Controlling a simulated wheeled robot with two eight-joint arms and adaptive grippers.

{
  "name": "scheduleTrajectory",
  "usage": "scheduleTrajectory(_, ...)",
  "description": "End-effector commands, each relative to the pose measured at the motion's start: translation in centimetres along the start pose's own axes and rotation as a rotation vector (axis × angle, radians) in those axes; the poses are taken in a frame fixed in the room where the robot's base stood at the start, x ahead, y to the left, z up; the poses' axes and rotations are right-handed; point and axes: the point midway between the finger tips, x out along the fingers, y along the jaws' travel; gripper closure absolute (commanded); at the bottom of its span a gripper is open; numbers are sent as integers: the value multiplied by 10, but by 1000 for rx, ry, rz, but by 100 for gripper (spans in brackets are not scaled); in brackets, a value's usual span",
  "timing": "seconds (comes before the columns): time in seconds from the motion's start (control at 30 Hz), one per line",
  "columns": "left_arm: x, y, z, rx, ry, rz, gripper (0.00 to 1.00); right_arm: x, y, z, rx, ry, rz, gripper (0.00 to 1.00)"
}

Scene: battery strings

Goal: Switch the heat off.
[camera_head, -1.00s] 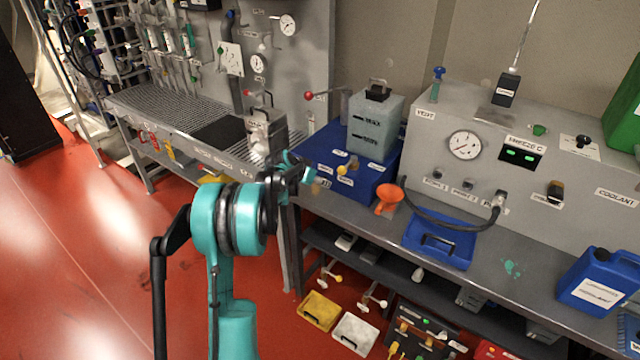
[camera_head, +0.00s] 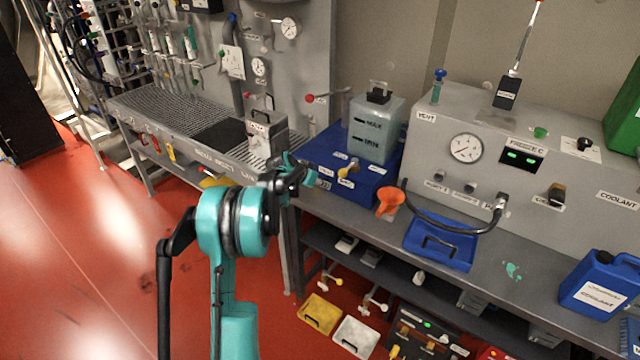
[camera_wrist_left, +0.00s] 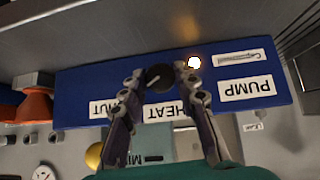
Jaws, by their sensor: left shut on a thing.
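The blue heater unit (camera_head: 325,152) stands on the bench with a grey tank marked MAX and MIN (camera_head: 376,128) on top. In the left wrist view its blue front panel (camera_wrist_left: 75,85) appears upside down, with a HEAT label (camera_wrist_left: 163,113) and a PUMP label (camera_wrist_left: 247,88). A round black knob (camera_wrist_left: 160,77) sits by the HEAT label, and a small lamp (camera_wrist_left: 194,62) beside it glows. My left gripper (camera_wrist_left: 163,86) has its fingertips on both sides of this knob, shut on it. In the head view the left gripper (camera_head: 305,176) is at the panel, with the knob hidden. My right gripper is not in view.
An orange funnel (camera_head: 390,202) and a blue tray (camera_head: 440,244) are right of the heater. A grey machine with a gauge (camera_head: 466,148) stands behind them. A blue coolant can (camera_head: 600,283) is at the right. A grated bench (camera_head: 165,110) is at the left.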

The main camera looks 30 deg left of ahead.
Motion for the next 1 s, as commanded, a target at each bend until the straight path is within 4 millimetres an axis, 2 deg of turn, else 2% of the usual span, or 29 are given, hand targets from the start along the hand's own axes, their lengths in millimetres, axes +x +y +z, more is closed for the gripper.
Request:
scheduleTrajectory(0.47,1,-6,2,-259,-1,258,99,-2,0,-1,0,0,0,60)
scheduleTrajectory(1.0,4,-11,5,-588,0,587,99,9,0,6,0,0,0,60)
